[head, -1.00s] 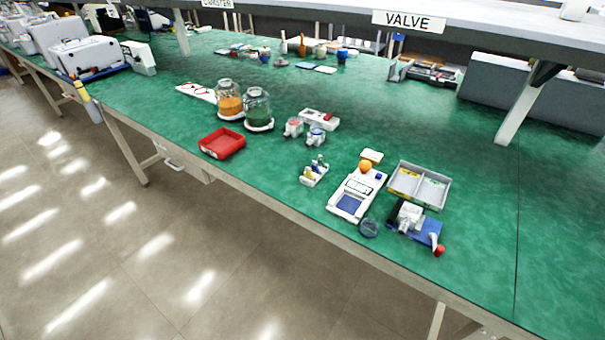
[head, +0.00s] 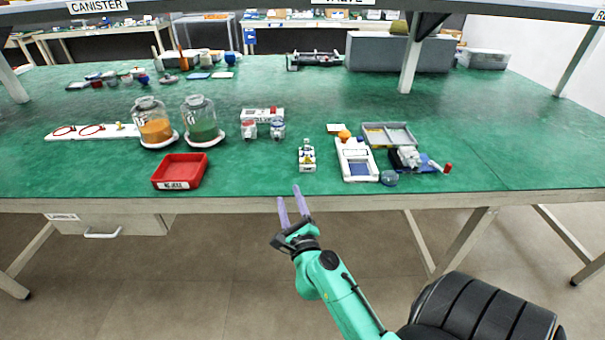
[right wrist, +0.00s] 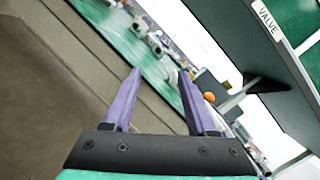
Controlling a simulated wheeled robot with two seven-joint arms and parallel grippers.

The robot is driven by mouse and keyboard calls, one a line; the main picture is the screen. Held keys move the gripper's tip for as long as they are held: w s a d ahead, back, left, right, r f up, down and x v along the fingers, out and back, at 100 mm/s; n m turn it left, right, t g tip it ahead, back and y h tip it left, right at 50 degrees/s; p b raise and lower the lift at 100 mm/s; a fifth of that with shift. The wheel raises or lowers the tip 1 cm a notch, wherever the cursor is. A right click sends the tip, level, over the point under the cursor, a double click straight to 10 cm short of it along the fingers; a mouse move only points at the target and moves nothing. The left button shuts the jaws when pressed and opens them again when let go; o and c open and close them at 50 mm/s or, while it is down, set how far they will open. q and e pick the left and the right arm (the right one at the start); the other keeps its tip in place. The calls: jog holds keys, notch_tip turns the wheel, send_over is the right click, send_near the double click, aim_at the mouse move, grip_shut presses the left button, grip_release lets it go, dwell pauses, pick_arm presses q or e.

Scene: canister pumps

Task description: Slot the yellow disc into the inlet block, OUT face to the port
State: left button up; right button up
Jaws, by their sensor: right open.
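A white block-like fitting (head: 408,157), perhaps the inlet block, sits on a blue base at the right of the green bench, with a red-tipped part beside it. Its port face is too small to make out. My left gripper is not in view.
A red tray (head: 180,171) and two jars stand to the left. An overhead shelf (head: 270,10) spans the back. Bench between red tray and rack is clear.

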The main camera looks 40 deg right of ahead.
aim_at(308, 157)
jog(key=s+d+r+m+g+h, duration=0.2)
jog(key=d+r+m+g+h, duration=0.15)
jog(key=m, duration=0.75)
jog(key=x, duration=0.9)
jog(key=d+x, duration=0.1)
jog(key=x, duration=0.4)
jog(key=shift+d+f, duration=0.2)
jog(key=shift+f, duration=0.15)
jog(key=shift+s+a+r, duration=0.1)
jog(key=shift+s, duration=0.05)
grip_shut()
